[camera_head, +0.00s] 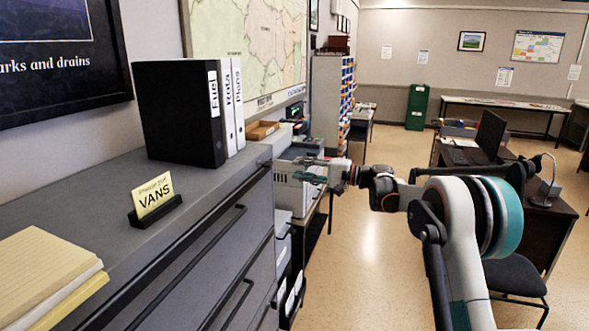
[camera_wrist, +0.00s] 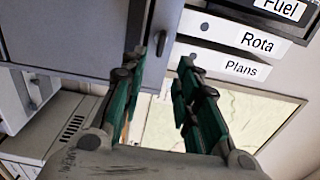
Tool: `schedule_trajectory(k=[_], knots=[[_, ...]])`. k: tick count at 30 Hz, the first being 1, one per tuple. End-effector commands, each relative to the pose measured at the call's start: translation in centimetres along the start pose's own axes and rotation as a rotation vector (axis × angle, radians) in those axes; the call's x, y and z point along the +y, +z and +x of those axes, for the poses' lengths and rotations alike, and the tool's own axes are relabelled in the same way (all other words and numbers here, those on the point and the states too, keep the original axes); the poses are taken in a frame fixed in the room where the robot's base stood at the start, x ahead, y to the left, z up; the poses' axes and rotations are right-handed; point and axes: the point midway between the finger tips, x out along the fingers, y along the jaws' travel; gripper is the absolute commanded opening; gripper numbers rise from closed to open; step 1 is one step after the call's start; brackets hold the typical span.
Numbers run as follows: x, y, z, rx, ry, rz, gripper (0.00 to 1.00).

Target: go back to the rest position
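My gripper (camera_head: 308,170) is stretched out to the left, past the far end of the grey cabinet (camera_head: 95,190), in front of the pale machine on the side table. In the wrist view its two green fingers (camera_wrist: 160,68) stand apart with nothing held between them. The view between and beyond the fingers shows the cabinet, the wall map and the labelled binders. No rest position is marked in either view.
Binders labelled Fuel (camera_head: 185,112), Rota (camera_head: 230,105) and Plans (camera_head: 238,103) stand on the cabinet, with a VANS sign (camera_head: 153,197) and yellow pads (camera_head: 45,275) nearer. A desk with a monitor (camera_head: 490,133) and a chair (camera_head: 515,277) are right. Open floor lies between.

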Motion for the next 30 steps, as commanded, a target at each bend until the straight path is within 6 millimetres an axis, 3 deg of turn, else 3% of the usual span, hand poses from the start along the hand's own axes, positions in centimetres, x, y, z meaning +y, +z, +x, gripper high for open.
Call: schedule_trajectory(k=[10, 14, 23, 30], knots=[[-0.1, 0.1, -0.1, 0.000, 0.005, -0.001, 0.29], [-0.5, 1.2, -0.2, 0.008, 0.046, -0.013, 0.29], [-1.4, 7.6, -2.1, 0.054, 0.281, -0.090, 0.29], [-1.0, 13.9, -5.4, 0.090, 0.476, -0.169, 0.29]])
